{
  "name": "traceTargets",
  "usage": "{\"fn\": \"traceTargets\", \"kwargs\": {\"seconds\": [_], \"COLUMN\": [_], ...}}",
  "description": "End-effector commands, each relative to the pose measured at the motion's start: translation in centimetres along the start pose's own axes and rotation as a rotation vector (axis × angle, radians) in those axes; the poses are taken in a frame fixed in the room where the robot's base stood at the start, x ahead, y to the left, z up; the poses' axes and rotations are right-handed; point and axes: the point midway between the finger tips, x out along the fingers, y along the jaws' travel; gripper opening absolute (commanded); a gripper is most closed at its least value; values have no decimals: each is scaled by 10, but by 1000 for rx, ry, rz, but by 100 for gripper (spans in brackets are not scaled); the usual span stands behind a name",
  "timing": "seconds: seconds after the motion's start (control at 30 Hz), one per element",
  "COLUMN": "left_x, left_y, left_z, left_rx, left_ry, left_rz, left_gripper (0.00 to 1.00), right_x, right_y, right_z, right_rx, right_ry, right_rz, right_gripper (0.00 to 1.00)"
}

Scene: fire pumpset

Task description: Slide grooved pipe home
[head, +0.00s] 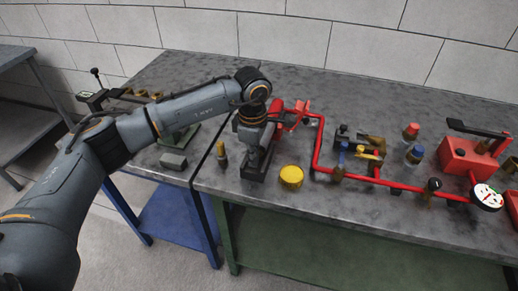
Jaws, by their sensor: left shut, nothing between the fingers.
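A red pipe run (317,145) lies on the right worktable. It bends near a yellow cylinder and runs right towards a round white gauge (487,197). A red fitting (290,116) sits at its upper left end. I cannot tell which length is the grooved pipe, or whether any joint is fully seated. My left arm reaches in from the left, and its gripper (257,158) points down just left of the red fitting. It is shut and empty, over a dark block at the table's left part; the fingertips are hard to make out. My right gripper is out of view.
The yellow cylinder (291,177) and a small brass-coloured piece (222,156) stand near the front edge. Several valves and fittings crowd the middle, with a red box (467,157) at the right. A grey block (173,161) lies on the left table. The back strip is clear.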

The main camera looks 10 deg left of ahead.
Motion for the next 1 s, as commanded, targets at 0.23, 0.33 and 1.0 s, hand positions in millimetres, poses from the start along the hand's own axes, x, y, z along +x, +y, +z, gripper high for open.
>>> {"fn": "traceTargets", "kwargs": {"seconds": [0.23,0.33,1.0], "left_x": [-15,-23,-71], "left_y": [0,0,0], "left_z": [0,0,0], "left_rx": [0,0,0], "left_ry": [0,0,0], "left_rz": [1,0,0], "left_gripper": [0,0,0], "right_x": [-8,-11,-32], "right_y": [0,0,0], "right_z": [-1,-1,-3], "right_rx": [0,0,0], "right_ry": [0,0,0], "right_rz": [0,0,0], "right_gripper": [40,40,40]}}
